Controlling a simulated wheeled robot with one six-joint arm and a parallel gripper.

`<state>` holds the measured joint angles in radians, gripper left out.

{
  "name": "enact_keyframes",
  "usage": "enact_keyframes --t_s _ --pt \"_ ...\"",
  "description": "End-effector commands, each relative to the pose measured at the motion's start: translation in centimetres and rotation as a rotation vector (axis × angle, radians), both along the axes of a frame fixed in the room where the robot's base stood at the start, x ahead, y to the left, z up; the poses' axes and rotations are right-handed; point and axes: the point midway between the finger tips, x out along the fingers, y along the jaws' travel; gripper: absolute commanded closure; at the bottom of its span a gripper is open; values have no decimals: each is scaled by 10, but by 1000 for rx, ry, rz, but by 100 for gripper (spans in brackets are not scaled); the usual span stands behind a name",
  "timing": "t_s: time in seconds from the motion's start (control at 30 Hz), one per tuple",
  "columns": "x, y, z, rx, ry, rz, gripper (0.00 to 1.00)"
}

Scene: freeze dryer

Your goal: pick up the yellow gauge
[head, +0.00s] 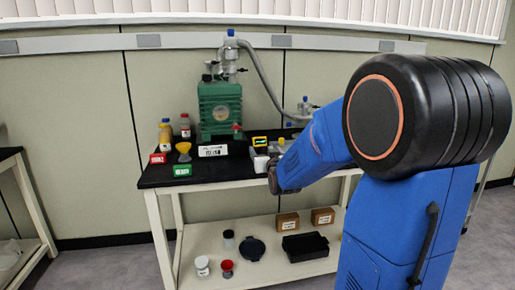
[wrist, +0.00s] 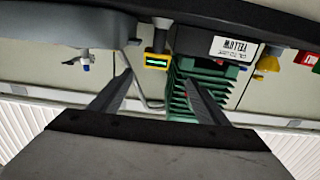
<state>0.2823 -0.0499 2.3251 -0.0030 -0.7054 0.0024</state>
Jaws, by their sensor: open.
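The yellow gauge (head: 259,141) is a small yellow block with a dark face and a lit green display. It sits on the black bench top, right of the green pump. In the upside-down wrist view the gauge (wrist: 157,64) appears just beyond the gap between my fingertips. My gripper (wrist: 158,82) is open, with nothing between its two fingers, and is apart from the gauge. In the head view my arm reaches over the bench's front right, and the fingers are mostly hidden.
A green pump (head: 219,106) stands behind a white label plate (head: 213,151). A yellow funnel (head: 184,149), bottles, and red (head: 158,158) and green (head: 182,170) blocks are at the left. A white item (head: 261,163) is near the front edge. The lower shelf (head: 195,248) holds jars, boxes and a black tray.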

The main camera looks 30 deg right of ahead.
Motion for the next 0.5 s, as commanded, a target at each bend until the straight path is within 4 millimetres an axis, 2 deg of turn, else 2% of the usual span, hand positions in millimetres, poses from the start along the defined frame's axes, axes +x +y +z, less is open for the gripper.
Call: enact_keyframes --t_s 0.3,0.5 --pt "50 -14 -1 0 1 0 31" --pt "68 -20 -1 0 1 0 31"
